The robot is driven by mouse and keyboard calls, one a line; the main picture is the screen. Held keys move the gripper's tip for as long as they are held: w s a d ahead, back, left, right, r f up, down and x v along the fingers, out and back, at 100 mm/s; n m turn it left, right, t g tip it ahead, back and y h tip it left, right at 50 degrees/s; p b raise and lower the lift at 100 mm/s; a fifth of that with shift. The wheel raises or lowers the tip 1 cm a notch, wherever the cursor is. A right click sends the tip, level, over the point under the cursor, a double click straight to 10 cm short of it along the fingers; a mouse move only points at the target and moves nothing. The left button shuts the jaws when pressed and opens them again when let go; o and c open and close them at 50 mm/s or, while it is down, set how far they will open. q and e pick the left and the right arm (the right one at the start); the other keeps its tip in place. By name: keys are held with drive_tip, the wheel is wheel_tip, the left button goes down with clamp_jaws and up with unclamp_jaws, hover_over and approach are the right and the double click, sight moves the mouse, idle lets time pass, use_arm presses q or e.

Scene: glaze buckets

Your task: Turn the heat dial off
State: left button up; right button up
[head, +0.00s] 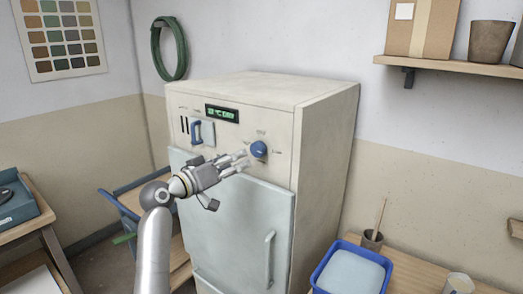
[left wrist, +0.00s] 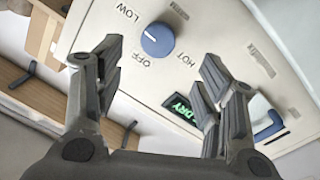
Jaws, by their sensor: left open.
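The blue heat dial (head: 259,149) is on the upper front panel of a cream cabinet (head: 325,140). In the left wrist view the dial (left wrist: 158,40) is seen face-on, with LOW, OFF and HOT printed around it. A small white mark on its face seems to lie on the side toward LOW; its exact setting is hard to tell. My left gripper (head: 240,161) is open and empty, just left of the dial in the head view. In the left wrist view its fingers (left wrist: 160,62) are spread, with the dial ahead between them, apparently untouched. My right gripper is out of view.
A green lit display (head: 222,114) and a blue-handled switch (head: 197,132) are left of the dial. The pale cabinet door (head: 235,225) is below. A blue tub (head: 350,270) stands on a wooden table at right. A blue-framed cart stands at left.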

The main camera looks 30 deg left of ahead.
sight(256, 151)
use_arm(q)
drive_tip(key=w+p, duration=0.1)
drive_tip(key=w, duration=0.2)
drive_tip(key=w+d+p, duration=0.1)
drive_tip(key=w, duration=0.3)
drive_tip(key=shift+w+d+r, duration=0.15)
drive_tip(key=shift+w+d, duration=0.05)
drive_tip(key=shift+w+p, duration=0.35)
drive_tip(key=shift+w, duration=0.2)
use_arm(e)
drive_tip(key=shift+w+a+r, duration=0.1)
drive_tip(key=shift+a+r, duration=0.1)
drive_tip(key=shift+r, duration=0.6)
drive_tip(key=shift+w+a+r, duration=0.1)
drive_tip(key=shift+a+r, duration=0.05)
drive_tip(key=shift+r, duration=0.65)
use_arm(q)
drive_tip(key=shift+c, duration=0.3)
drive_tip(key=c, duration=1)
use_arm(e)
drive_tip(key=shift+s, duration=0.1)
